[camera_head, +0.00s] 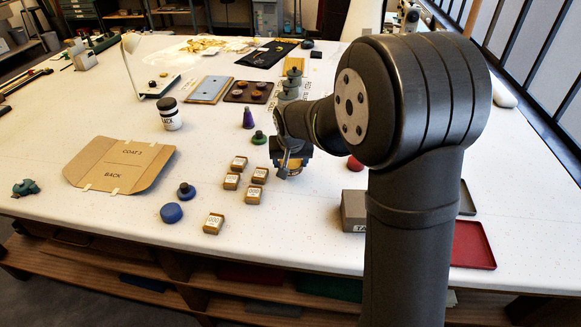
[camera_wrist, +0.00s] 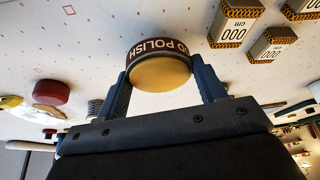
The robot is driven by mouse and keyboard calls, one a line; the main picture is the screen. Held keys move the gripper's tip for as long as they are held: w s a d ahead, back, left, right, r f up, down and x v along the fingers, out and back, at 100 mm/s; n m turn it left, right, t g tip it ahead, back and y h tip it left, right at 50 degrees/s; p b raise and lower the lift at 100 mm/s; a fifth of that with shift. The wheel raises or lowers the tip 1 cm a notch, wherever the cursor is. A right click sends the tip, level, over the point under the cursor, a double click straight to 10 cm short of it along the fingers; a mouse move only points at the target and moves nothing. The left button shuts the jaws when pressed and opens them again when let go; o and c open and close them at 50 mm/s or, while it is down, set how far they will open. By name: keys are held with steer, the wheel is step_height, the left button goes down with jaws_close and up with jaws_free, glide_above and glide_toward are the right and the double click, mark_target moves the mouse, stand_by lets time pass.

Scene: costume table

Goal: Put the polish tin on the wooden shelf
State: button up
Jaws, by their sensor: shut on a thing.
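The polish tin (camera_wrist: 160,72) has a yellow-gold face and a dark red band lettered "OD POLISH". My gripper (camera_wrist: 161,82) is shut on it, with one dark finger on each side of it in the wrist view. In the head view my gripper (camera_head: 290,165) is over the middle of the white table, and a bit of gold shows there; the tin is mostly hidden. I cannot tell how far the tin is above the table. A wooden shelf (camera_head: 130,265) runs below the table's front edge in the head view, partly hidden by the tabletop and my arm.
Several small boxes (camera_head: 214,223) stand left of my gripper, with a blue disc (camera_head: 171,213) and a cardboard folder (camera_head: 120,165) further left. A taupe box (camera_head: 353,210) and a red tray (camera_head: 473,245) are to the right. Coloured folded items lie on the shelf.

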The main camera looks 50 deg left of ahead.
steer(key=shift+f, duration=1.2)
steer(key=shift+f, duration=0.1)
steer(key=o, duration=1.2)
steer(key=v, duration=1.1)
steer(key=shift+o, duration=0.5)
steer(key=shift+d+r, duration=0.15)
steer(key=shift+r, duration=0.45)
